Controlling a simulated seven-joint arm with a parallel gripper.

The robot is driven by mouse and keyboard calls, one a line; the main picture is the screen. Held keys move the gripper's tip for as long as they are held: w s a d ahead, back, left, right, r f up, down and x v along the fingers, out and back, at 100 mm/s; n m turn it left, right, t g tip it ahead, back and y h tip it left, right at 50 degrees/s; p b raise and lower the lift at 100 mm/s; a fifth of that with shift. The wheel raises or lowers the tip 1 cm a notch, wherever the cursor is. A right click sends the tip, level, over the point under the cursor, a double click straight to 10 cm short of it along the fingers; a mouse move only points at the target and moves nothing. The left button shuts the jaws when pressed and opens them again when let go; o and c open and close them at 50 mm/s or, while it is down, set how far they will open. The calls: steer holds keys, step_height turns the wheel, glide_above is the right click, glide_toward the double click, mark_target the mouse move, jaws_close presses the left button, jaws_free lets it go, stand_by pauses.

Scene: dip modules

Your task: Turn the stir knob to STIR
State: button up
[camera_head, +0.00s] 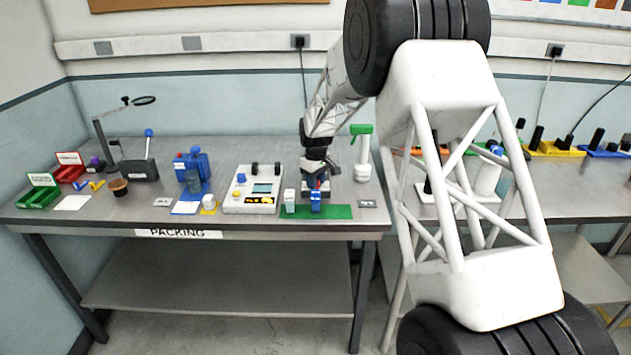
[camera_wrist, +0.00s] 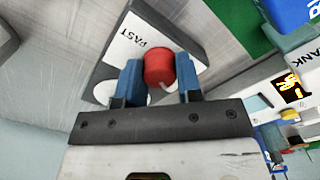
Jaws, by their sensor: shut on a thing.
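My gripper (camera_wrist: 159,84) has its two blue fingers on either side of a red round knob (camera_wrist: 158,66), shut on it. The word STIR is not legible, and I cannot tell which way the knob points.
A white instrument (camera_head: 238,204) with a lit display stands left of my gripper. White and blue pieces (camera_head: 316,205) stand on the green mat. A green-topped white stand (camera_head: 363,170) is close on the right. A blue device (camera_head: 193,172) is farther left. The bench front edge is near.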

steer(key=m, duration=1.2)
steer(key=shift+m, duration=0.3)
stand_by(0.3)
steer(key=o, duration=0.9)
steer(key=shift+o, duration=0.2)
steer(key=shift+r, duration=3.9)
